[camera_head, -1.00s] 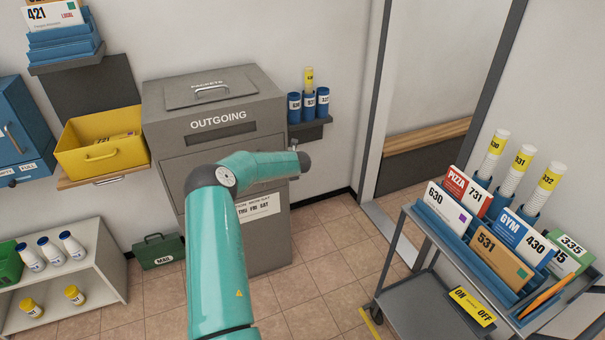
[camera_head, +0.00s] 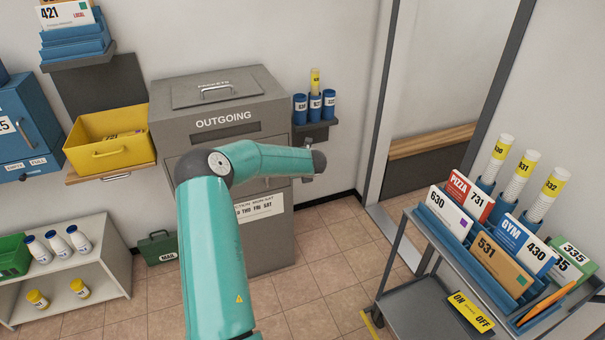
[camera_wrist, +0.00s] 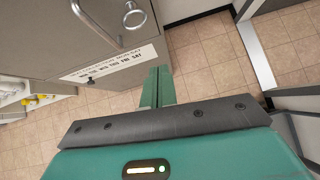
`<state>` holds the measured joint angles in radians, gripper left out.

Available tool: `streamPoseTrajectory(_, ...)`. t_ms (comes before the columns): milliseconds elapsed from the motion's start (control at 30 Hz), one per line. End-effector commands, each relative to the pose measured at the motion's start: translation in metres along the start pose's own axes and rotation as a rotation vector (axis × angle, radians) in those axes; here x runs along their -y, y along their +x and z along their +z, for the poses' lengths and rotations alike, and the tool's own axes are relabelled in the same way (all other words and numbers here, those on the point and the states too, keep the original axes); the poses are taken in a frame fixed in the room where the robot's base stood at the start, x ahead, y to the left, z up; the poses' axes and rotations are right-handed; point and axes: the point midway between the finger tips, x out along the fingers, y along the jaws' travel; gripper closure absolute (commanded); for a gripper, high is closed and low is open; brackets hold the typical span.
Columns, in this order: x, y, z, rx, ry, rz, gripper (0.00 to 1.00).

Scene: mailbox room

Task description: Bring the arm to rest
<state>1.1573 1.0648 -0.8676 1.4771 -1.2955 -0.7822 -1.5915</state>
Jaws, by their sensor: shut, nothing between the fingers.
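My teal arm (camera_head: 213,250) rises from the bottom of the head view and bends at a dark elbow joint. Its forearm points right, in front of the grey OUTGOING mailbox (camera_head: 275,145). In the head view the gripper itself is hidden beyond the forearm's end. In the wrist view my gripper (camera_wrist: 157,88) shows as two green fingers pressed together, shut and empty. The fingers point over the tiled floor, beside the mailbox front, which shows at upper left there (camera_wrist: 105,50). They appear apart from it.
A grey cart (camera_head: 408,305) with mail and tubes stands at right. A yellow bin (camera_head: 110,153) sits on a wall shelf at left. A low white shelf (camera_head: 115,250) holds bottles. A green MAIL box (camera_head: 158,247) is on the floor. Tiled floor (camera_head: 325,260) is open between mailbox and cart.

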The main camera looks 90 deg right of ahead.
Motion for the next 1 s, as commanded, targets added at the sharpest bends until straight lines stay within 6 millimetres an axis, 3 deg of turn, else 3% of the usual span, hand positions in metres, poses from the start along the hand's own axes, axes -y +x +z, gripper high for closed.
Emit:
streamPoseTrajectory(367, 0.001, -0.009, -0.002, 0.001, 0.001, 0.001, 1.00)
streamPoseTrajectory(467, -0.008, -0.012, 0.008, 0.022, 0.029, 0.001, 1.00)
streamPoseTrajectory(567, -0.037, -0.022, 0.034, 0.081, 0.117, 0.007, 1.00)
streamPoseTrajectory(800, -0.160, -0.076, 0.107, 0.239, 0.538, 0.070, 1.00)
streamPoseTrajectory(1000, -0.268, -0.138, 0.128, 0.252, 0.919, 0.163, 1.00)
